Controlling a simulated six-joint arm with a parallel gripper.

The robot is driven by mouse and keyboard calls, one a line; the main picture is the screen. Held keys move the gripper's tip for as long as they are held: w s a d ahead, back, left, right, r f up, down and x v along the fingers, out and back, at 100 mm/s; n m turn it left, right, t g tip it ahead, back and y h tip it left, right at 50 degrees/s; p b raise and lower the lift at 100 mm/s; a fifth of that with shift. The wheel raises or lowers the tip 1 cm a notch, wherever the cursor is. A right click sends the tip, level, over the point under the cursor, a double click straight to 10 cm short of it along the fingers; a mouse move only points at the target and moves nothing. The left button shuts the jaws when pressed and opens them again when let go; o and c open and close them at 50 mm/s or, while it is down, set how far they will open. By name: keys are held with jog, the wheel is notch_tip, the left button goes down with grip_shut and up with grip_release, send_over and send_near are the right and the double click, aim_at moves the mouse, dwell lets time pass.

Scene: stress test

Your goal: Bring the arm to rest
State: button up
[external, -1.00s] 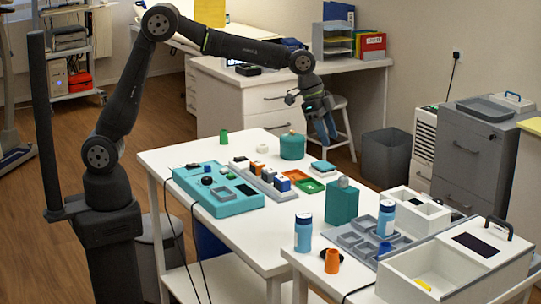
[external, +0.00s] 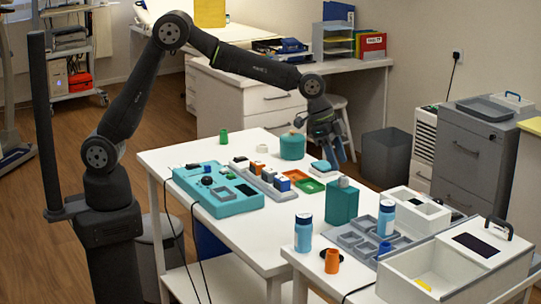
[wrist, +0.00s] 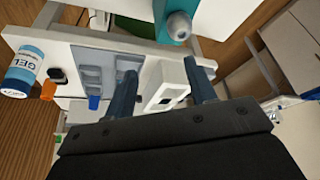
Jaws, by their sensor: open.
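My gripper (external: 341,152) hangs from my outstretched arm near the far right edge of the white table (external: 158,158), above or beyond that edge. I cannot tell its exact height. In the wrist view my gripper (wrist: 163,80) shows two dark fingers spread apart with nothing held between them. A white open box (wrist: 170,88) and a grey compartment tray (wrist: 92,73) lie in the background between and beside the fingers.
A teal control panel (external: 235,205) lies nearer my base. Blue-white bottles (external: 303,233) and a white bin (external: 440,270) stand at the front right.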

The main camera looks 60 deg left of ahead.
jog(key=s+d+r, duration=0.4)
jog(key=s+r, duration=0.1)
jog(key=s, duration=0.3)
jog(key=s+a+f+m+g, duration=0.1)
jog(key=s+f+m, duration=0.2)
jog(key=s+f, duration=0.5)
jog(key=s+f+m+g, duration=0.15)
jog(key=s+f, duration=0.35)
jog(key=s, duration=0.7)
jog(key=shift+m+t+h, duration=0.25)
jog(key=shift+m+h, duration=0.05)
jog(key=shift+m, duration=0.15)
jog(key=w+a+f, duration=0.1)
jog(key=w+f, duration=0.1)
jog(key=w, duration=0.1)
jog(key=w+f, duration=0.2)
jog(key=w, duration=0.2)
jog(key=w+a+f, duration=0.1)
jog(key=w+f, duration=0.2)
jog(key=w, duration=0.1)
jog(key=shift+w+a, duration=0.15)
jog(key=shift+a, duration=0.15)
jog(key=shift+r, duration=0.1)
